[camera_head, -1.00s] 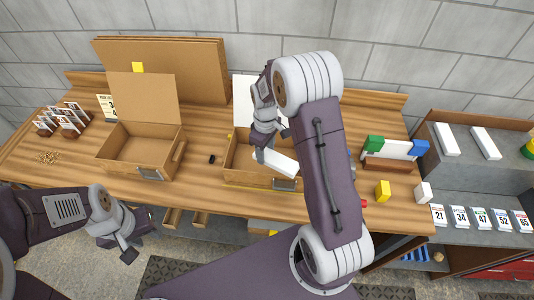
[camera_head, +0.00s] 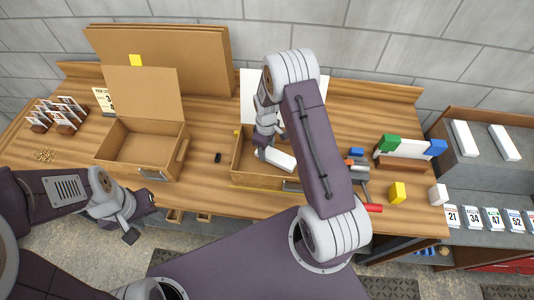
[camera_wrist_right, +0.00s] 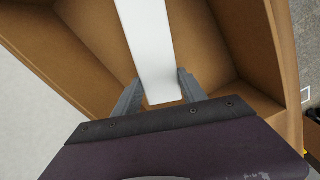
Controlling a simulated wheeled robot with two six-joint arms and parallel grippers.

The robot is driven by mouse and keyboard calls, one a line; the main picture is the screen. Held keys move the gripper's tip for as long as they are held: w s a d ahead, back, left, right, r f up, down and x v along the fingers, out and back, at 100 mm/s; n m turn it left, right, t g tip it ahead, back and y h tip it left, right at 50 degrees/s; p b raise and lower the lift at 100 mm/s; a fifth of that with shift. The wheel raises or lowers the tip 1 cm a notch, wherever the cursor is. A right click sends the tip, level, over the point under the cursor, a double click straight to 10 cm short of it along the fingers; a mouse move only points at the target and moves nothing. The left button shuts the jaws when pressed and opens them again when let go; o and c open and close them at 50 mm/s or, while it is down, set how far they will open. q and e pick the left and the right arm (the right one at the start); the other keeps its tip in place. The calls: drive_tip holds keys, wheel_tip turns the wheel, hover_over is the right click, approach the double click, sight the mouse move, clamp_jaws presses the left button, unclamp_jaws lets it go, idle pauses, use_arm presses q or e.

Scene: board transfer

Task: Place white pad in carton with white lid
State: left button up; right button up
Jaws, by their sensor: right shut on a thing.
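The white pad (camera_head: 279,158) is held by my right gripper (camera_head: 262,151) inside the carton with the white lid (camera_head: 237,160). In the right wrist view the pad (camera_wrist_right: 148,45) lies between the two fingers of the right gripper (camera_wrist_right: 156,92), with the carton's brown inner walls (camera_wrist_right: 230,30) around it. Whether the pad touches the carton floor cannot be told. The white lid (camera_head: 310,88) stands open at the back, partly hidden by my right arm. My left gripper (camera_head: 142,217) hangs empty before the table's front edge, its fingers apart.
Another open carton (camera_head: 140,149) with a brown lid stands to the left. A small black item (camera_head: 218,157) lies between the cartons. A yellow block (camera_head: 397,192), a white block (camera_head: 437,194) and a red-handled tool (camera_head: 373,208) are at the right. Large cardboard sheets (camera_head: 180,60) lean at the back.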

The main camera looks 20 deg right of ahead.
sight(267, 153)
drive_tip(key=f, duration=0.2)
drive_tip(key=shift+s+f, duration=0.25)
drive_tip(key=shift+f, duration=0.45)
drive_tip(key=o, duration=1.3)
use_arm(q)
drive_tip(key=shift+s+r, duration=0.25)
drive_tip(key=shift+r, duration=0.1)
use_arm(e)
drive_tip(key=shift+r, duration=0.1)
